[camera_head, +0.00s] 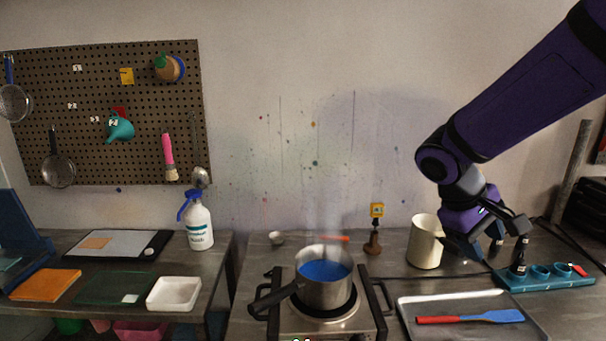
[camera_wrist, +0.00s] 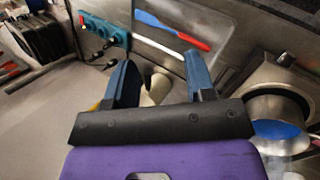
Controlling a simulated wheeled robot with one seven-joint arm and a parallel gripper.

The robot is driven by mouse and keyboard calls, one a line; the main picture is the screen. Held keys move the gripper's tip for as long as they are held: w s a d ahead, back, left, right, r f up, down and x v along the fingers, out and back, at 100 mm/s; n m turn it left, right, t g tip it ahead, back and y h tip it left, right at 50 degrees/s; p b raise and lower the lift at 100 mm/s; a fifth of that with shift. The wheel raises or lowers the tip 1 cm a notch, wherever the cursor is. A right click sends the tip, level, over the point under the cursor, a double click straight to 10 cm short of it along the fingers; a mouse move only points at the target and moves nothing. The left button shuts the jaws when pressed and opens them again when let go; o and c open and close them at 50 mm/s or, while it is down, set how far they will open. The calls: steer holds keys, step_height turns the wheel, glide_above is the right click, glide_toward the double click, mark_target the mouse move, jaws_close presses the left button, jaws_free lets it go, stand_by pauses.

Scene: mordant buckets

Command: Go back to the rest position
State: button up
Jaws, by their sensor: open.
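My gripper (camera_head: 487,252) is in the air at the right in the head view, on my purple arm. Its two blue fingers stand apart in the wrist view (camera_wrist: 155,80), with nothing held between them. A cream cylindrical container (camera_head: 424,243) stands on the counter just left of my gripper. It shows partly between and behind the fingers in the wrist view (camera_wrist: 159,88). A teal rack (camera_head: 545,279) with round holes lies below and right of my gripper. A small dark bottle (camera_head: 519,262) stands at its left end.
A pot of blue liquid (camera_head: 325,292) sits on the burner, its handle pointing left. A metal tray (camera_head: 430,301) holds a red-and-blue spatula (camera_head: 470,318). A spray bottle (camera_head: 199,226) and a white tray (camera_head: 174,294) are on the left table. The air above the pot is free of objects.

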steer(key=s+r+m+t+y, duration=0.2)
steer(key=s+r+t+y, duration=0.1)
steer(key=s, duration=0.4)
steer(key=s+r+m+t+y, duration=0.2)
steer(key=s+r+y, duration=0.1)
steer(key=s+r, duration=0.3)
steer(key=shift+s+a+r+t, duration=0.25)
steer(key=shift+s+a+t, duration=0.2)
steer(key=shift+s, duration=0.75)
stand_by(0.5)
